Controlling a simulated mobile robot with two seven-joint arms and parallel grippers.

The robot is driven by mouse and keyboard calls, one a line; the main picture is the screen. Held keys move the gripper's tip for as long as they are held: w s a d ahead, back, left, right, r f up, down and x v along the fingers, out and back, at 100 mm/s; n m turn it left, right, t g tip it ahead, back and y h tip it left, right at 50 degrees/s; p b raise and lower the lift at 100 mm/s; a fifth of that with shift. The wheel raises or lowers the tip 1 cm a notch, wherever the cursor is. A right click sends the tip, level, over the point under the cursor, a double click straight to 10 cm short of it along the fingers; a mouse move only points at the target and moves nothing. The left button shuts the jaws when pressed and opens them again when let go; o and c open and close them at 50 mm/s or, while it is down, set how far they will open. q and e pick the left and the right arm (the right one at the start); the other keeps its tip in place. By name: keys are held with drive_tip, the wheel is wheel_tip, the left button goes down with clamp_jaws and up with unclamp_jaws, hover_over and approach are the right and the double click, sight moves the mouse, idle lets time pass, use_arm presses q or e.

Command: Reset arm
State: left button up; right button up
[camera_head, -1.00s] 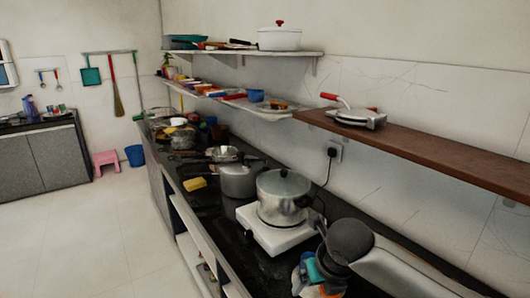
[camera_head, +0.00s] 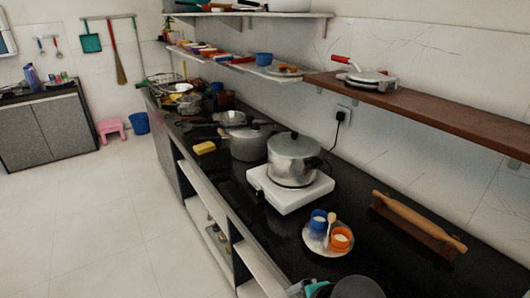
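Part of my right arm, with a dark rounded end, shows at the bottom edge of the head view. The visible edge of my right gripper (camera_head: 302,288) is small and cut off by the frame, so I cannot tell whether it is open or shut. It is nearer to me than a plate (camera_head: 318,251) that carries a blue cup (camera_head: 318,222), an orange cup (camera_head: 340,239) and a small wooden spoon. My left arm and gripper are not in view.
A lidded metal pot (camera_head: 293,163) stands on a white stove (camera_head: 291,193). A rolling pin (camera_head: 420,220) rests on a wooden board at the right. A brown shelf (camera_head: 440,112) juts out above the counter. The floor (camera_head: 75,220) at left is clear.

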drive_tip(key=s+d+f+m+g+h, duration=0.1)
drive_tip(key=s+d+f+m, duration=0.1)
drive_tip(key=s+d+m, duration=0.45)
drive_tip(key=s+d+f+m+h, duration=0.1)
drive_tip(key=s+d+m+h, duration=0.15)
drive_tip(key=s+m, duration=0.7)
wheel_tip(320, 180, down, 25)
drive_tip(key=m+g+b, duration=0.1)
drive_tip(key=m, duration=0.1)
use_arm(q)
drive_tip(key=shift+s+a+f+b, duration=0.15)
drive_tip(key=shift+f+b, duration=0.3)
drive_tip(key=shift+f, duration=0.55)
use_arm(e)
drive_tip(key=s+d+f+g, duration=0.1)
drive_tip(key=s+d+f, duration=0.2)
drive_tip(key=s+f, duration=1)
drive_tip(key=shift+s+d+g, duration=0.2)
drive_tip(key=shift+s+g, duration=0.1)
drive_tip(key=shift+s, duration=0.5)
drive_tip(key=shift+y, duration=0.25)
